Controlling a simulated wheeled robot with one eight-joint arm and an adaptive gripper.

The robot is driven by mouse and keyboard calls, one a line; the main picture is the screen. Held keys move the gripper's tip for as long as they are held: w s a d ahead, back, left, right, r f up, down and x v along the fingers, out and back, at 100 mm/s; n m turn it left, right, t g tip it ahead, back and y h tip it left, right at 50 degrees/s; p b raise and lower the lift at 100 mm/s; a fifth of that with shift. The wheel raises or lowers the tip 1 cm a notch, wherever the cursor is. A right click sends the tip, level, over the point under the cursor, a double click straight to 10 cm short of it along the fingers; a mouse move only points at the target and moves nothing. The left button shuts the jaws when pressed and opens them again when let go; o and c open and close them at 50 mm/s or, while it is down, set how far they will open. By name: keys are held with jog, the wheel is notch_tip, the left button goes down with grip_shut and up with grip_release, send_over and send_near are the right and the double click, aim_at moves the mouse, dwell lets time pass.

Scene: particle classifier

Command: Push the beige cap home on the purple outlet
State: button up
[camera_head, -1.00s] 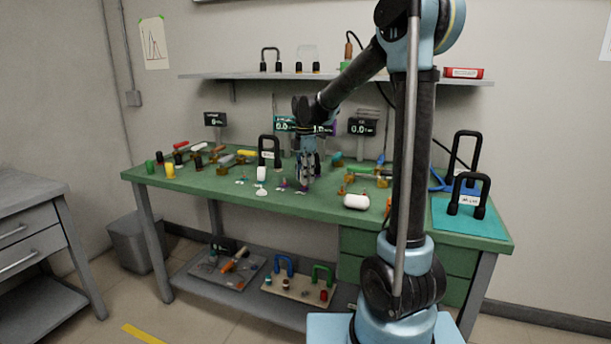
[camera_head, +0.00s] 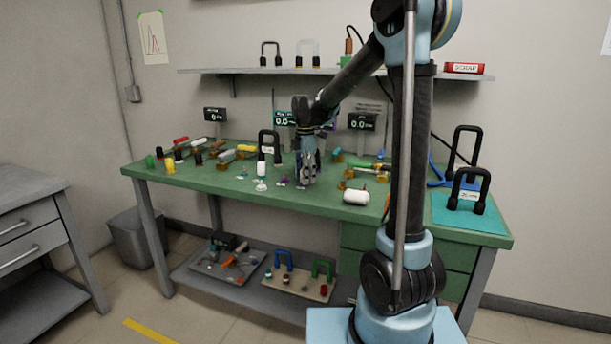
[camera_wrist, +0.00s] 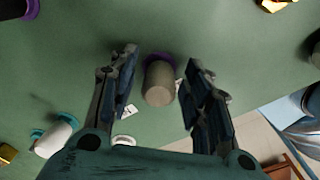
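The beige cap (camera_wrist: 159,85) stands between the fingers of my gripper (camera_wrist: 158,98) in the wrist view. A rim of the purple outlet (camera_wrist: 157,57) shows behind it. The cap is in line with the outlet, but I cannot tell how far down it sits. My gripper is open, with a gap between each finger and the cap. In the head view my gripper (camera_head: 308,180) points down over the front middle of the green bench (camera_head: 220,184), and the cap and outlet there are hidden or too small to tell.
A white bottle-like piece (camera_head: 355,197) lies right of my gripper on the bench. Bare green surface surrounds the outlet.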

jog(key=shift+r, duration=0.1)
notch_tip(320, 180, up, 12)
dwell(0.8)
